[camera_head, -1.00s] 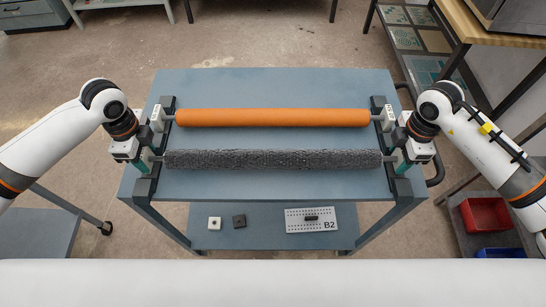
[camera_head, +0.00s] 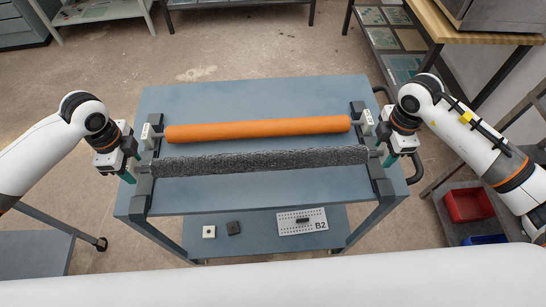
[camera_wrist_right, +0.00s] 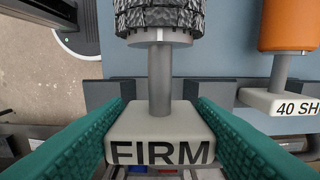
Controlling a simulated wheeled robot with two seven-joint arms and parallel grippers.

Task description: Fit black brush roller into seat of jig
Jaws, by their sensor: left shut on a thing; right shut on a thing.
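The black brush roller (camera_head: 260,161) is long and bristly and spans the blue table in front of the orange roller (camera_head: 258,130). My left gripper (camera_head: 131,173) is shut on its left end. My right gripper (camera_head: 386,158) is shut on its right end. In the right wrist view, the teal fingers grip a pale end block (camera_wrist_right: 160,135) marked FIRM, on the grey shaft of the brush roller (camera_wrist_right: 158,18). The jig's dark brackets stand at the left (camera_head: 140,197) and right (camera_head: 382,186). Whether the shaft touches its seats cannot be told.
The orange roller rests in the back of the brackets, its end block (camera_wrist_right: 280,102) close beside my right fingers. The table top (camera_head: 255,190) is clear. A lower shelf (camera_head: 258,238) holds small blocks and a plate marked B2. A red bin (camera_head: 468,205) stands at right.

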